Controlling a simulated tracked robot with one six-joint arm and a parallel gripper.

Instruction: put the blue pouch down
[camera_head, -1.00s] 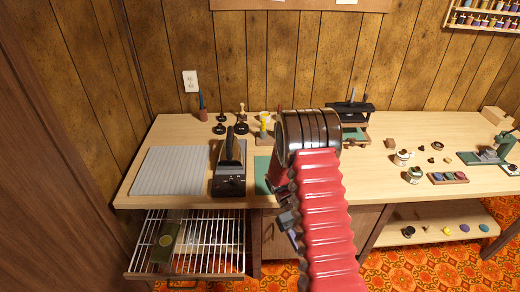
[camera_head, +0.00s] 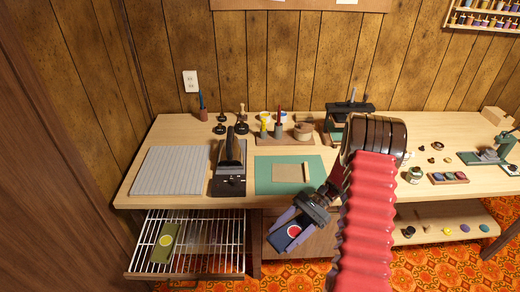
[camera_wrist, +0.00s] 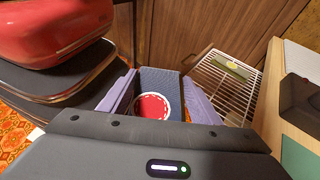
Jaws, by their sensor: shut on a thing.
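The blue pouch (camera_head: 288,233) is dark blue with a round red patch edged in white. My gripper (camera_head: 287,229) is shut on it, with its pale purple fingers on either side. It holds the pouch in front of the table's front edge, below the tabletop and to the right of the pulled-out wire rack. In the wrist view the pouch (camera_wrist: 160,82) sits between the two fingers (camera_wrist: 159,98), its red patch facing the camera. Its far end is clear of any surface that I can see.
The wire rack (camera_head: 215,262) is pulled out at lower left, with an olive pouch (camera_head: 164,243) on its left part; its right part is bare. On the table (camera_head: 390,190) are a green mat (camera_head: 263,183), a black iron-like device (camera_head: 229,180) and a grey ribbed pad (camera_head: 170,172).

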